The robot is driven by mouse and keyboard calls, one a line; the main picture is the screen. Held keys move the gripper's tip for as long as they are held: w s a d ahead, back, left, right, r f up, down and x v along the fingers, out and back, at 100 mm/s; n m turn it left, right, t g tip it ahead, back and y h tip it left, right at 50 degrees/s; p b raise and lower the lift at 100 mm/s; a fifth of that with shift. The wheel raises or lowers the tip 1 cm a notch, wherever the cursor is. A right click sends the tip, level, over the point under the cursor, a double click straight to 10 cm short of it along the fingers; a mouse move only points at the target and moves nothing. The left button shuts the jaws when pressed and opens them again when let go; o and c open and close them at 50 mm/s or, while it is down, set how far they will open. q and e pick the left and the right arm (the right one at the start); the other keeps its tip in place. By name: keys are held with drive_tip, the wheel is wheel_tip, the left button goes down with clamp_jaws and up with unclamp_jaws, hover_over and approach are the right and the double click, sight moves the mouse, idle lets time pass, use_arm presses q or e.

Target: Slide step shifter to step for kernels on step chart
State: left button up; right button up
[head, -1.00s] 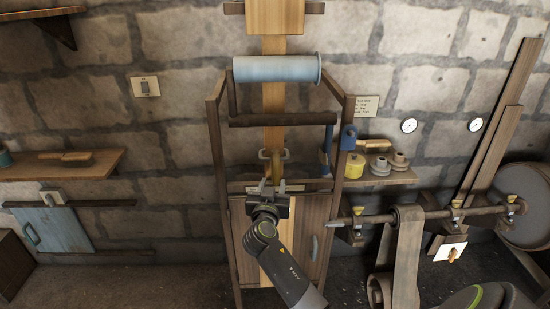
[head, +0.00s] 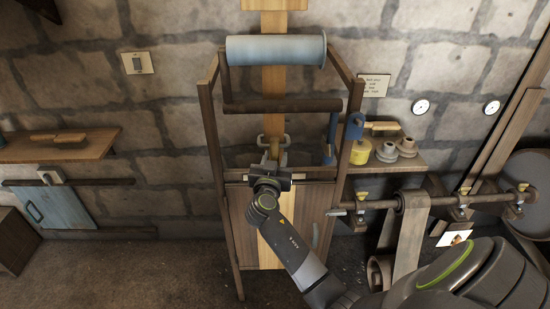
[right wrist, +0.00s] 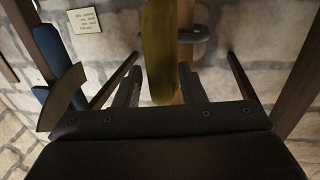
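A yellow-olive handle (head: 274,152) hangs at a grey metal bracket (head: 263,142) in the middle of the wooden frame; I take it for the step shifter, though no label shows. In the right wrist view the handle (right wrist: 160,50) stands between the two dark fingers. My right gripper (head: 271,164) is open around it; firm contact does not show. The step chart may be the small written card (head: 373,85) on the wall right of the frame; it also shows in the right wrist view (right wrist: 84,20), its text too small to read. My left gripper is not in view.
A blue roller (head: 276,50) and a dark bar (head: 282,106) cross the frame above my gripper. Blue levers (head: 354,127) stand at its right post. A shelf (head: 410,158) with stepped pulleys and a shaft (head: 386,203) with a belt (head: 406,238) lie to the right.

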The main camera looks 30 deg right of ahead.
clamp_jaws()
drive_tip(key=shift+d, duration=0.15)
